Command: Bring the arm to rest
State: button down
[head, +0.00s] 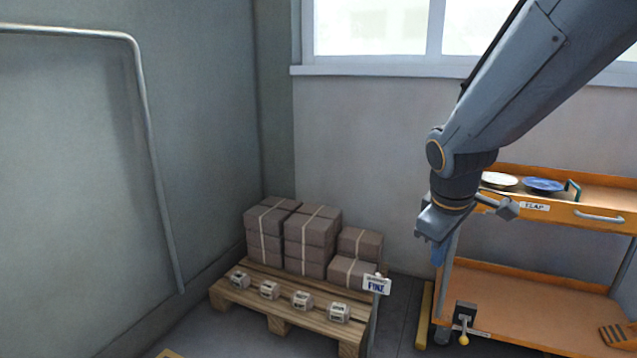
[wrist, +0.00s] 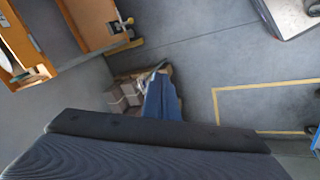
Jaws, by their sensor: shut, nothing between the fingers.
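My gripper (head: 438,256) hangs from my arm in the right half of the head view, pointing down. It is beside the left end of an orange cart and apart from the pallet of boxes. Its blue fingers are shut with nothing between them. In the wrist view the shut fingers (wrist: 162,100) show beyond the dark edge of my own arm. The arm hides part of the window and the wall.
The orange cart (head: 490,272) carries a white plate (head: 498,180) and a blue plate (head: 543,185) on top. A wooden pallet (head: 250,303) holds stacked brown boxes (head: 313,233) at the wall. The wrist view shows open floor (wrist: 200,65) with yellow lines (wrist: 262,86).

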jog(key=s+a+f+m+g+y, duration=0.1)
jog(key=s+a+m+g, duration=0.15)
jog(key=s+a, duration=0.6)
jog(key=s+a+f+m+g+y, duration=0.1)
jog(key=s+a+f+m+g, duration=0.3)
jog(key=s, duration=0.7)
jog(key=d+r+m+t+p, duration=0.1)
jog(key=d+r+p, duration=0.6)
jog(key=p, duration=0.8)
jog(key=shift+d+r+t+p, duration=0.35)
jog(key=shift+r+t, duration=0.4)
jog(key=shift+r, duration=1.05)
